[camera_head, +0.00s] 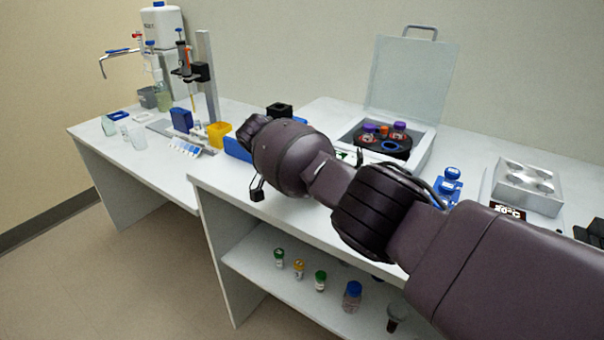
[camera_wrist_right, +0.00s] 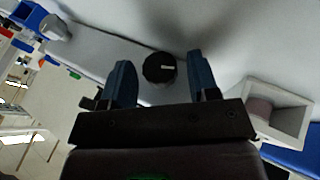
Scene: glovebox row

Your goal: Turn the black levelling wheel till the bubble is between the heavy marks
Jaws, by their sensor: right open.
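The black levelling wheel (camera_wrist_right: 159,68), round with a white mark on its top, shows in the right wrist view. It sits on a pale grey bar-shaped base (camera_wrist_right: 103,51). My right gripper (camera_wrist_right: 160,75) is open, with one blue finger to each side of the wheel in that picture. A gap shows between the wheel and each finger. I cannot tell how far beyond the fingertips the wheel lies. In the head view my right arm covers the wheel, and a part of the gripper (camera_head: 257,192) hangs at the bench's front edge. I cannot make out the bubble or the heavy marks.
A grey open-topped box (camera_wrist_right: 272,112) stands right of the gripper in the wrist view. In the head view, an open-lidded centrifuge (camera_head: 425,148) stands behind my arm, a blue bottle rack (camera_head: 449,186) right of it. Several vials stand on the lower shelf (camera_head: 256,262).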

